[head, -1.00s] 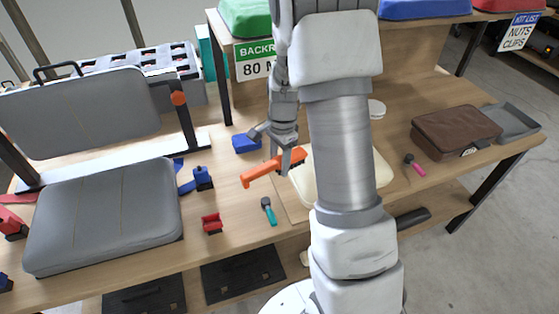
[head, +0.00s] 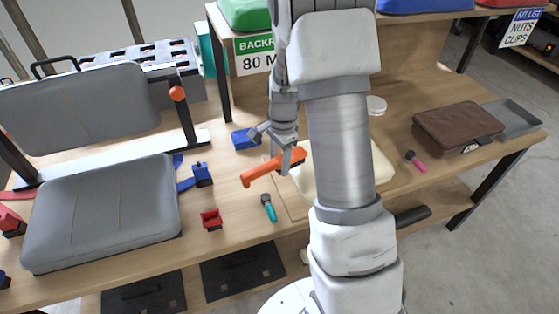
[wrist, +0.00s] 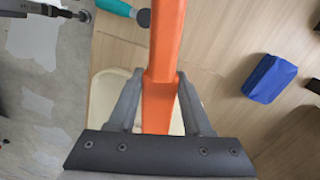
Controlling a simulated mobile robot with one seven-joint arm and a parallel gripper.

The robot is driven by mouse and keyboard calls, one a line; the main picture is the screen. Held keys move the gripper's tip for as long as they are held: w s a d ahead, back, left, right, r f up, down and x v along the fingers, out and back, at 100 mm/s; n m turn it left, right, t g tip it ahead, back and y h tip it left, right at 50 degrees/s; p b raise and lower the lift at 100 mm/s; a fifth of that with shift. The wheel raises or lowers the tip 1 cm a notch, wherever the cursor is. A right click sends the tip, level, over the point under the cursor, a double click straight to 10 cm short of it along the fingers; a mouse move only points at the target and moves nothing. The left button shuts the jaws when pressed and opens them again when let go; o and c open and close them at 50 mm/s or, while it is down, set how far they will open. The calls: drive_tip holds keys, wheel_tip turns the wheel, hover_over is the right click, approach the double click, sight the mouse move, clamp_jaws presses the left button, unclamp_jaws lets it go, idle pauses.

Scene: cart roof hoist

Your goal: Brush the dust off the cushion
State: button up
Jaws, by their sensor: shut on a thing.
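The grey seat cushion (head: 105,218) lies flat at the left of the bench, below the upright grey backrest (head: 85,108). I cannot make out dust on it from here. My gripper (head: 284,158) is shut on an orange-handled tool (head: 262,172), held above the bench to the right of the cushion and apart from it. In the wrist view the orange handle (wrist: 160,100) runs between my two fingers. No bristles show, so I cannot tell whether it is the brush.
A cream pad (head: 303,178) lies partly hidden behind my arm. Near it are a teal-handled tool (head: 268,208), a blue block (head: 244,139) and a small red holder (head: 211,219). A brown case (head: 458,127) and a pink-handled tool (head: 416,162) lie at the right.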

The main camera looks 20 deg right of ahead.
drive_tip(key=shift+f+b, duration=0.35)
drive_tip(key=shift+f, duration=0.2)
drive_tip(key=shift+d, duration=0.1)
drive_tip(key=shift+s+d, duration=0.2)
drive_tip(key=shift+d, duration=3.1)
drive_tip(key=shift+s+d, duration=0.15)
drive_tip(key=shift+d, duration=3.15)
drive_tip(key=shift+s+d, duration=0.2)
drive_tip(key=shift+d, duration=3.1)
drive_tip(key=shift+w+a+p, duration=0.2)
drive_tip(key=shift+a+p, duration=0.05)
drive_tip(key=shift+a, duration=3.1)
drive_tip(key=shift+w+a+p, duration=0.15)
drive_tip(key=shift+a+p, duration=0.05)
drive_tip(key=shift+a, duration=3.1)
drive_tip(key=shift+w+a+p, duration=0.2)
drive_tip(key=shift+a+p, duration=0.05)
drive_tip(key=shift+a, duration=3.1)
wheel_tip(320, 180, up, 9)
drive_tip(key=p, duration=0.7)
